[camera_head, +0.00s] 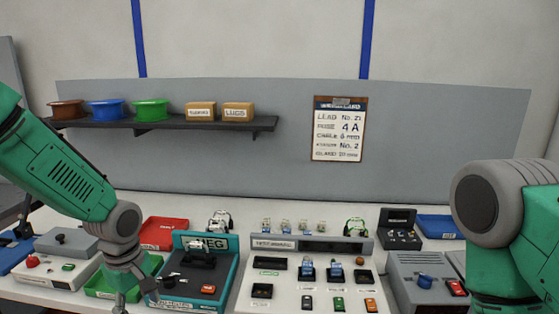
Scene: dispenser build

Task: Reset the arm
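My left arm comes in from the left, and its grey gripper (134,294) points down over the green tray (100,288), beside the teal station. The gripper's fingers look spread apart, with nothing seen between them; the lower tip is close to the picture's bottom edge. My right arm (505,220) shows as a large green and grey link at the right edge. Its gripper is out of view.
The bench holds a teal station (222,270), a white dispenser panel (290,290), a grey box (405,270), a red tray (165,233) and a blue tray (438,226).

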